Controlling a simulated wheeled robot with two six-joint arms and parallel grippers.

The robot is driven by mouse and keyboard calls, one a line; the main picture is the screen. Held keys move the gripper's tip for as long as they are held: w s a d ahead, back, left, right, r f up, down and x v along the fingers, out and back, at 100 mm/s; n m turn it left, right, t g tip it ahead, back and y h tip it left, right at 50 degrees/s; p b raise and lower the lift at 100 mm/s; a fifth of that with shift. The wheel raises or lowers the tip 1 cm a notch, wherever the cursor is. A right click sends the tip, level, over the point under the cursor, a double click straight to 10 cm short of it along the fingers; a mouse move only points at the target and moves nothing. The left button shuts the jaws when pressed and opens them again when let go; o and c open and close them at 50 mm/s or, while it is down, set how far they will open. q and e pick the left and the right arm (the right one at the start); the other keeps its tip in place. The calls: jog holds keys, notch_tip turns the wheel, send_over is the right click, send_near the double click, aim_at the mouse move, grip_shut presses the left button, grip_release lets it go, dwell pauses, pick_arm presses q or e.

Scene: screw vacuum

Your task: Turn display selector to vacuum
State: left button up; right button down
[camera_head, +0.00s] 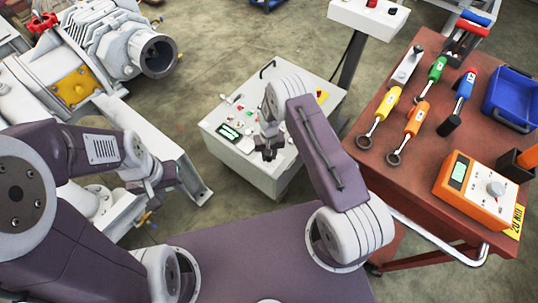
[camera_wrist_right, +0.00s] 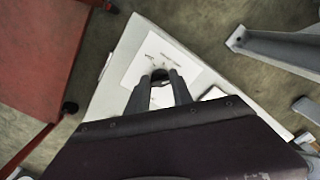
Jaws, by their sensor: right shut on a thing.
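The white control box (camera_head: 222,121) stands on the floor at the middle of the head view, with a small display (camera_head: 229,133), buttons and knobs on its sloped top. My right gripper (camera_head: 267,153) reaches down to this panel from the right. In the right wrist view its two fingers (camera_wrist_right: 160,82) are shut on a small dark selector knob (camera_wrist_right: 159,74). The knob sits on a white label plate (camera_wrist_right: 185,62) whose print is too small to read. The fingers hide most of the knob, so its pointing direction cannot be told. My left gripper (camera_head: 150,185) is at the left, away from the box; its fingers are unclear.
A red-brown table (camera_head: 371,178) at the right holds coloured tools, a blue bin (camera_head: 512,98) and an orange meter (camera_head: 474,190). A white pump machine (camera_head: 100,50) fills the upper left. A post with a white button box (camera_head: 368,14) rises behind the control box.

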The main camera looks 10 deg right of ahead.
jog(key=n, duration=0.4)
jog(key=shift+n, duration=0.3)
jog(key=n, duration=0.5)
jog(key=shift+d, duration=0.1)
jog(key=n, duration=0.6)
jog(key=shift+w, duration=0.1)
jog(key=shift+n, duration=2.5)
jog(key=shift+w, duration=0.1)
jog(key=c, duration=1.1)
grip_release()
